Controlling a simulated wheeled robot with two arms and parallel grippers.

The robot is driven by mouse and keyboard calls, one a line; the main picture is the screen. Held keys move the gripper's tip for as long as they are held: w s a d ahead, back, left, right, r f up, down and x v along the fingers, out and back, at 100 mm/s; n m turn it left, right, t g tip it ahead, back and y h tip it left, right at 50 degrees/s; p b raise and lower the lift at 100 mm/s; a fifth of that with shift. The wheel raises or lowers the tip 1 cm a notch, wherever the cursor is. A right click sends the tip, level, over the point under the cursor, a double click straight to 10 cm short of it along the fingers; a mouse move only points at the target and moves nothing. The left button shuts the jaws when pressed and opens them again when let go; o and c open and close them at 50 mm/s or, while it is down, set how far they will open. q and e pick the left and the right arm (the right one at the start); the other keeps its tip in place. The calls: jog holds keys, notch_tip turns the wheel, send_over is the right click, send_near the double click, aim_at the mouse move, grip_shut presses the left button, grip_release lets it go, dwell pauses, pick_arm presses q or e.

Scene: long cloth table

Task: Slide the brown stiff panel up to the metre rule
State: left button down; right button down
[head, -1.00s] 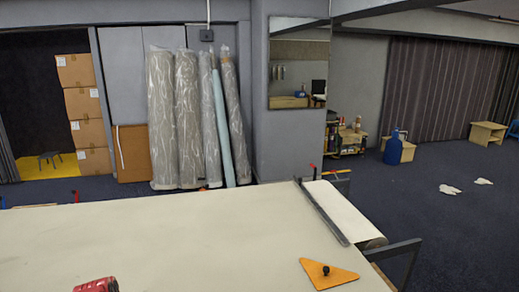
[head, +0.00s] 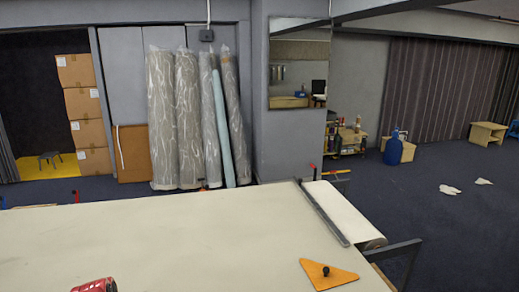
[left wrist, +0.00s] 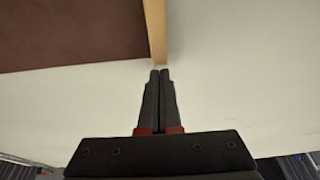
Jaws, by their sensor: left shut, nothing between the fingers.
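In the left wrist view the brown panel (left wrist: 70,32) lies flat on the pale cloth table at the upper left. A light wooden strip (left wrist: 155,28), which looks like the metre rule, runs along its right edge. The two look side by side; I cannot tell whether they touch or a thin gap is left. My left gripper (left wrist: 160,72) is shut and empty, its tips at the near end of the strip. The far ends of panel and strip are cut off. The head view shows neither of them, and my right gripper is out of view.
The long cloth table (head: 200,235) is mostly bare in the head view. An orange triangle (head: 322,274) with a black knob lies near its right end. A dark bar (head: 325,214) crosses that end, by a pale roll (head: 345,212). A red piece (head: 95,286) shows at the bottom edge.

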pick_arm(q)
jog(key=shift+w+a+r+b, duration=0.1)
jog(key=shift+w+r, duration=0.2)
jog(key=shift+r, duration=0.55)
jog(key=shift+w+r+b, duration=0.15)
jog(key=shift+w+r, duration=0.1)
jog(key=shift+r, duration=0.55)
jog(key=shift+w+a+r+b, duration=0.1)
jog(key=shift+w+r, duration=0.2)
jog(key=shift+r, duration=0.55)
jog(key=shift+s, duration=0.1)
